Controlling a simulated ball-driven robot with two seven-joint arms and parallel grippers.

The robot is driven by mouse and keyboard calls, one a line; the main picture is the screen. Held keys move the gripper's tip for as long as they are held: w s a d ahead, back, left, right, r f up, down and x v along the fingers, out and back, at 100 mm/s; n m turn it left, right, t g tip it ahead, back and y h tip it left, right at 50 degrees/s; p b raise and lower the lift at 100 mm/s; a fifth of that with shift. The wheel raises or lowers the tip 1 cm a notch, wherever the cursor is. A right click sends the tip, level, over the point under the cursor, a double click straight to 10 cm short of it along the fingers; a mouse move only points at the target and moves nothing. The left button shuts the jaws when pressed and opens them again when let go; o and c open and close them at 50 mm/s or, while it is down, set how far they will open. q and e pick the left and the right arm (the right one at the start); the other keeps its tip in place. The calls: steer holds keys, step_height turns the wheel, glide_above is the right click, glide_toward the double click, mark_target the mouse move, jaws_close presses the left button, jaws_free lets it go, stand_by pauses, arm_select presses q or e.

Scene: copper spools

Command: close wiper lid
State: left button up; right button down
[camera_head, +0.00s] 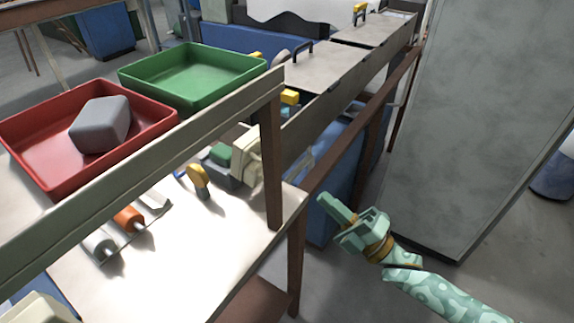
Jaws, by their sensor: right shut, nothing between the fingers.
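A long grey machine runs away at the upper right of the head view. Its top carries a flat grey panel (325,68) with a dark handle, and a farther flat panel (372,32) with a yellow handle (359,13). Both panels look like lids lying about flat; I cannot tell which is the wiper lid or whether either is fully closed. My right gripper (333,208), pale green, is shut and empty. It is in front of and below the machine, apart from both panels. My left gripper is not in view.
A red tray (30,128) holding a grey block (100,124) and a green tray (160,76) stand at the left. A long beam on a brown post (271,165) crosses above the white table (190,255). A tall grey cabinet (475,110) stands at the right.

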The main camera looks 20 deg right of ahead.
mark_target(256, 158)
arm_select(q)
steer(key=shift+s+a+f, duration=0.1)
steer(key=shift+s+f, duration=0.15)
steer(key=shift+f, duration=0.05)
arm_select(e)
steer(key=x, duration=1.2)
steer(key=shift+s+a, duration=0.1)
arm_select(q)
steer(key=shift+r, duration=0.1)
